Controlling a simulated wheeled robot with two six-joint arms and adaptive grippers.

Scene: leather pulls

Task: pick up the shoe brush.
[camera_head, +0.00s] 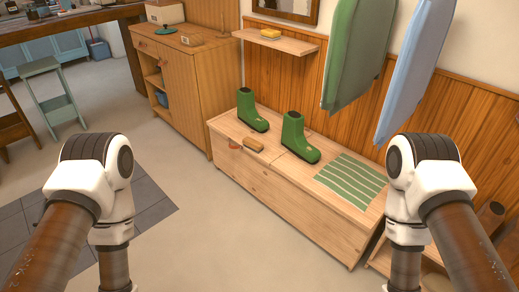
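A small tan-brown block that looks like the shoe brush (252,144) lies on top of the wooden bench (305,182), near its front left edge. It sits in front of two green boots, and its bristles are too small to make out. My two arms show at the left and right of the head view, bent with their lower links pointing down. Both grippers are below the bottom of the picture, well apart from the brush.
Green boots (255,111) (299,138) and a striped green cloth (351,181) are on the bench. A red pull (234,148) is at its front edge. Green and blue garments (357,52) (415,72) hang above. A wooden cabinet (190,72) stands left; floor in front is clear.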

